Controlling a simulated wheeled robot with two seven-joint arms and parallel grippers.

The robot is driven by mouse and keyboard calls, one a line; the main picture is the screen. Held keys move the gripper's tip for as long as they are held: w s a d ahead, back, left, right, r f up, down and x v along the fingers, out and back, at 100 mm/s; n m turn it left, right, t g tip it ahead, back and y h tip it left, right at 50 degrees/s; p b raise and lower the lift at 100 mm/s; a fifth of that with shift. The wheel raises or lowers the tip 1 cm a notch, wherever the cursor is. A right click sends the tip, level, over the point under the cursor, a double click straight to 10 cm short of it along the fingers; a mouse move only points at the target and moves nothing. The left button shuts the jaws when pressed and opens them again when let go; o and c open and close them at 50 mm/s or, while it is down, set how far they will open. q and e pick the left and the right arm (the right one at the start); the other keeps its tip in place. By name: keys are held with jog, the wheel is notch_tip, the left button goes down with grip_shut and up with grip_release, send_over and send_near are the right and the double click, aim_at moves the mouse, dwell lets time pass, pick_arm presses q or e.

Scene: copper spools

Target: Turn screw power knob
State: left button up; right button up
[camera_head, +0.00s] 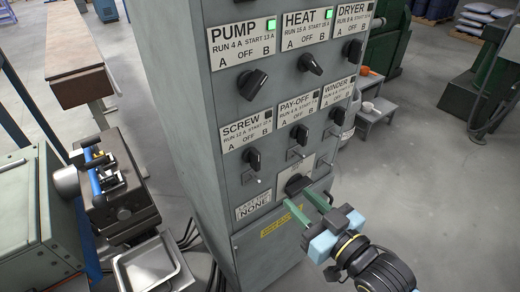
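The SCREW power knob (253,159) is a black rotary knob under the SCREW label (247,132), at the lower left of the grey cabinet's knob rows. It points roughly straight up, toward OFF, and its lamp (253,113) is dark. My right gripper (297,197) has two green fingers held apart with nothing between them. It is to the lower right of the SCREW knob and apart from it. Its fingertips are in front of or just below a larger black knob (297,184); contact cannot be told. My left gripper is not in view.
The PUMP (252,82) and HEAT (310,64) knobs are turned, with green lamps lit. The DRYER (377,23), PAY-OFF (300,134) and WINDER (338,115) knobs are nearby. Small toggles sit below the lower row. A machine with a metal tray (152,264) stands left of the cabinet.

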aim_at(259, 156)
notch_tip(259, 156, up, 4)
jog(key=a+y, duration=0.1)
jog(key=p+x, duration=0.1)
jog(key=x, duration=1.1)
jog(key=shift+a+r, duration=0.15)
jog(key=shift+a, duration=0.15)
grip_shut()
